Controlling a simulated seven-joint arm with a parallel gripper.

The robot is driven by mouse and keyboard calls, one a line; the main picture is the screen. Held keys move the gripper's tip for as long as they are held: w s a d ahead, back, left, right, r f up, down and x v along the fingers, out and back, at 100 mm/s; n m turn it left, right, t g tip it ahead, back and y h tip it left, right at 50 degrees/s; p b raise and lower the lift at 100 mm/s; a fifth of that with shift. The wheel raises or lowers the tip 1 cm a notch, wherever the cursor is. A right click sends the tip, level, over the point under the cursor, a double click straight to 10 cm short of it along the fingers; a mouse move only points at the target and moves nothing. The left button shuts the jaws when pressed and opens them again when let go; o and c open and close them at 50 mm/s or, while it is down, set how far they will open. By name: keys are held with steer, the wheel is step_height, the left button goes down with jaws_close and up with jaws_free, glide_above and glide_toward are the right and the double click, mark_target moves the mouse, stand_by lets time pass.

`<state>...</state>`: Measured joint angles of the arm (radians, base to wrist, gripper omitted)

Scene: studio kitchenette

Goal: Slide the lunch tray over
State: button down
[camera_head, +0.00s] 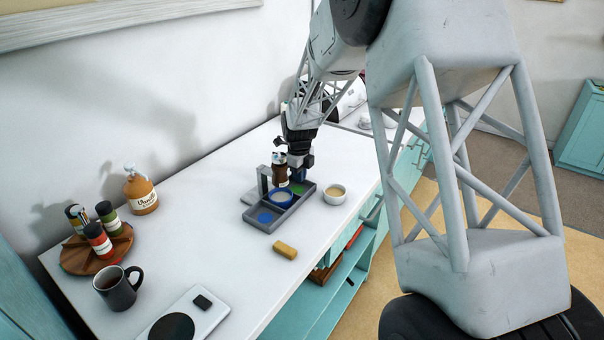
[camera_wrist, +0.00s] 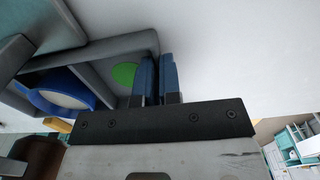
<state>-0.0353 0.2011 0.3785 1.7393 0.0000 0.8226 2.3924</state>
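The grey lunch tray (camera_head: 255,218) lies on the white counter, long and divided into compartments. It holds a blue disc (camera_head: 265,217), a blue-rimmed bowl (camera_head: 281,196) and a green disc (camera_head: 298,188). The wrist view shows the tray (camera_wrist: 85,80), the blue bowl (camera_wrist: 52,97) and the green disc (camera_wrist: 124,74). My gripper (camera_head: 297,174) is low at the tray's far end. Its two blue fingers (camera_wrist: 158,78) are close together at the tray's end wall. I cannot tell whether the wall sits between them.
A grey arch (camera_head: 263,178) and a brown bottle (camera_head: 280,172) stand behind the tray. A white cup (camera_head: 335,194) stands close on its right. A yellow block (camera_head: 286,250) lies in front, near the counter edge. A dark mug (camera_head: 118,288) stands left; the counter between is clear.

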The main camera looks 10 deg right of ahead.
stand_by(0.3)
steer(key=c, duration=1.2)
jaws_free()
steer(key=shift+r, duration=3.9)
steer(key=shift+s, duration=0.1)
